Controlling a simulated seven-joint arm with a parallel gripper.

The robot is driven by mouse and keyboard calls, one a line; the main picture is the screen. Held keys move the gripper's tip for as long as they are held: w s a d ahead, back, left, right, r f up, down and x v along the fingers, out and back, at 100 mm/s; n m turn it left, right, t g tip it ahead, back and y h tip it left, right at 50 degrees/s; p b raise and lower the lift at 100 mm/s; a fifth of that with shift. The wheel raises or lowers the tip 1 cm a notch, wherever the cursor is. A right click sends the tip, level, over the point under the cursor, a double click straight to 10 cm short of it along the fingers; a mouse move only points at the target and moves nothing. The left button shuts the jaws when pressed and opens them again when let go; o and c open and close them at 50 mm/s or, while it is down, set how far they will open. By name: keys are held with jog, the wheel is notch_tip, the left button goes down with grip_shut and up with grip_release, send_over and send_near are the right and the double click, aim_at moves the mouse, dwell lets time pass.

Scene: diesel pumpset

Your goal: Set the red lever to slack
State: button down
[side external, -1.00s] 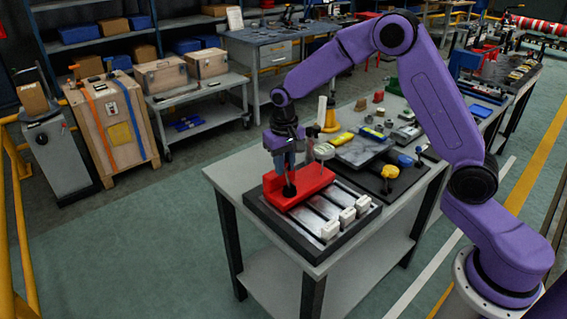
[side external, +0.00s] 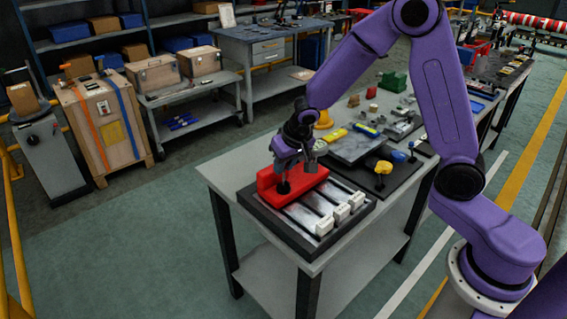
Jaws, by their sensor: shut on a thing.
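A red block-shaped piece (side external: 308,180) with a raised left end sits on a flat slotted metal plate (side external: 338,186) at the table's near end. A dark round knob (side external: 283,187) shows against its front, right at my fingertips. My gripper (side external: 283,178) points down here and is shut on this small dark-knobbed part, which I take as the lever. The fingers hide most of it, so its shaft and exact angle cannot be made out. Three white blocks (side external: 341,213) stand in a row along the plate's front right edge.
Behind the plate are a grey tray (side external: 354,147), an orange cone-shaped item (side external: 323,121), and a yellow knob (side external: 383,167) on a black board. My arm reaches over the table from the right. The table's front left strip is bare.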

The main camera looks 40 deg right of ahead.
jog(key=shift+d, duration=0.15)
jog(key=c, duration=1)
grip_release()
jog(key=shift+c, duration=0.2)
jog(key=shift+r, duration=0.1)
jog(key=v, duration=1.7)
jog(key=shift+r, duration=0.2)
jog(key=shift+s, duration=0.2)
jog(key=s+f+n+g, duration=0.1)
jog(key=s+n, duration=0.3)
jog(key=s, duration=0.4)
jog(key=s+f+n+g, duration=0.2)
jog(key=s+f+n, duration=0.2)
jog(key=s, duration=0.5)
jog(key=s+d+f+n+g+y, duration=0.1)
jog(key=s+f+n, duration=0.1)
jog(key=s+n, duration=0.4)
jog(key=s, duration=0.3)
jog(key=shift+s+f, duration=0.25)
jog(key=shift+f, duration=0.15)
